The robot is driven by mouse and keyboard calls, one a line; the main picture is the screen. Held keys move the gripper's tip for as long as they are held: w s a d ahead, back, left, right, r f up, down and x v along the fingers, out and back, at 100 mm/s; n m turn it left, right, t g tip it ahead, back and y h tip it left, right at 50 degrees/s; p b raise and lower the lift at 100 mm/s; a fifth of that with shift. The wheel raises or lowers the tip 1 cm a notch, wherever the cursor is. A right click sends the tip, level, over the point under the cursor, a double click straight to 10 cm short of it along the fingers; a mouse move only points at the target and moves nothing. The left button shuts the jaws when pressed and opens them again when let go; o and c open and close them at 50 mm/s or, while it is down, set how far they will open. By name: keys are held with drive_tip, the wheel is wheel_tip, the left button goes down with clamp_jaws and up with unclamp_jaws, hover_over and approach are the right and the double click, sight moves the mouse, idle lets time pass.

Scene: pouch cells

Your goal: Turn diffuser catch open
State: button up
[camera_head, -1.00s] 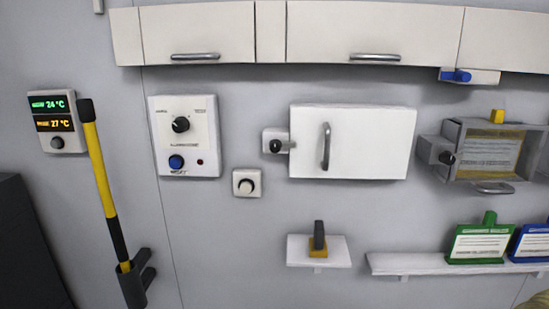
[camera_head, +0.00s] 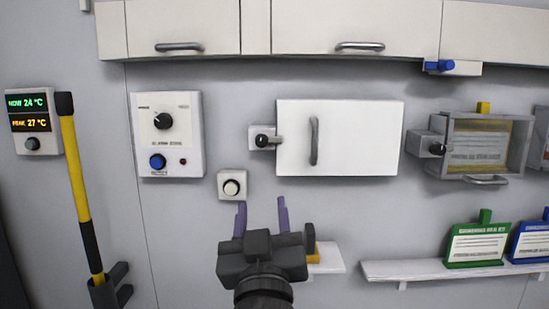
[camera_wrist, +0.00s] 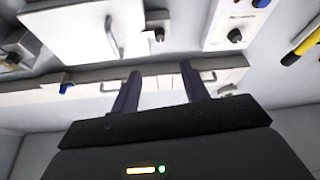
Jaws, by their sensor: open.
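A white wall box with a closed door (camera_head: 365,140) has a vertical bar handle. A small catch with a black knob (camera_head: 262,140) sits at its left edge, its short bar pointing right against the door. A second catch with a black knob (camera_head: 437,149) sits at the left of a grey box with a clear front (camera_head: 480,150). No readable label shows which one is the diffuser catch. My gripper (camera_head: 261,206) is open and empty, its two purple fingers pointing up below the white box. In the wrist view, the fingers (camera_wrist: 158,72) stand apart, with the white door (camera_wrist: 75,30) beyond.
A white dial plate (camera_head: 232,186) and an alarm panel (camera_head: 170,135) are left of the box. A small shelf (camera_head: 331,260) is partly hidden behind my gripper. Green (camera_head: 478,245) and blue (camera_head: 531,243) cards stand on a shelf at right. Cabinets (camera_head: 355,25) run above.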

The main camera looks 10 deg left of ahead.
sight(261, 145)
drive_tip(key=shift+w+r, duration=0.1)
drive_tip(key=shift+w, duration=0.05)
drive_tip(key=p+x, duration=0.7)
drive_tip(key=x, duration=0.9)
drive_tip(key=shift+r, duration=0.1)
drive_tip(key=shift+w+a+r+p, duration=0.1)
drive_tip(key=shift+w+a+p, duration=0.1)
drive_tip(key=shift+w+p, duration=0.3)
clamp_jaws()
